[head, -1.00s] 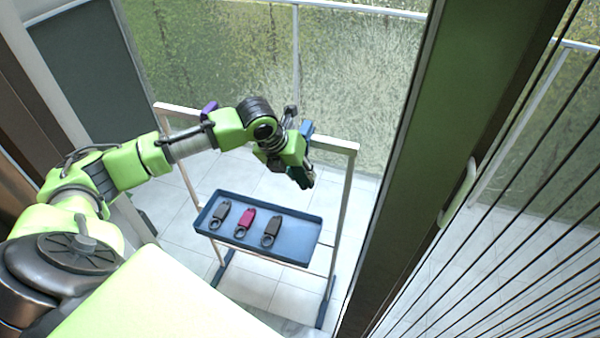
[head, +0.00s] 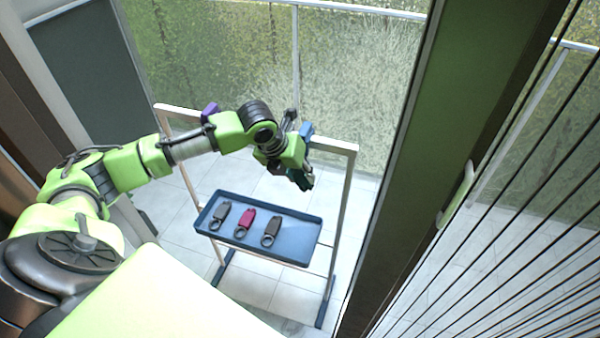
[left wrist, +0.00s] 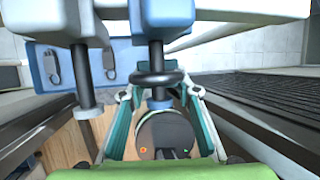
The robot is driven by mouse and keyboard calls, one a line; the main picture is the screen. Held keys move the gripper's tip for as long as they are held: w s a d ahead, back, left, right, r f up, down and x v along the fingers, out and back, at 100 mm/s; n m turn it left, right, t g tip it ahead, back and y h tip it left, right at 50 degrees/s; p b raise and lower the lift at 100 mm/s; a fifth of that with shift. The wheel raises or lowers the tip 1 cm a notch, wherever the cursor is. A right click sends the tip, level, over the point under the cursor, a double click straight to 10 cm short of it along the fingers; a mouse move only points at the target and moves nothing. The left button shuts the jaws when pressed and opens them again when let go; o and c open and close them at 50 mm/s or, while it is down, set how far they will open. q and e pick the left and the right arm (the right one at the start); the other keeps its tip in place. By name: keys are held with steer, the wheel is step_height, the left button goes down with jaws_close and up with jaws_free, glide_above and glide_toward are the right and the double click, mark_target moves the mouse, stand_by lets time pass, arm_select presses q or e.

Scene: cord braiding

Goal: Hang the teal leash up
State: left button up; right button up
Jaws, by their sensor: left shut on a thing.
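My left gripper (head: 303,180) is by the right part of the rack's top bar, just under a blue peg block (head: 306,131). In the left wrist view its fingers (left wrist: 160,112) are closed in on the teal leash, which is mostly hidden between them. The leash's dark ring (left wrist: 140,80) shows at the dark peg under the blue block (left wrist: 160,14). I cannot tell whether the ring is around the peg or only in front of it. My right gripper is not in view.
A blue tray (head: 285,247) on the rack holds two dark leashes (head: 271,228) and a red one (head: 246,220). A purple peg block (head: 210,109) sits further left on the bar. A dark post (head: 420,200) stands at right.

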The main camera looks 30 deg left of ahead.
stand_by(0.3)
arm_select(q)
steer(key=o, duration=1.2)
steer(key=o, duration=0.3)
steer(key=p+v, duration=0.6)
steer(key=shift+p, duration=0.35)
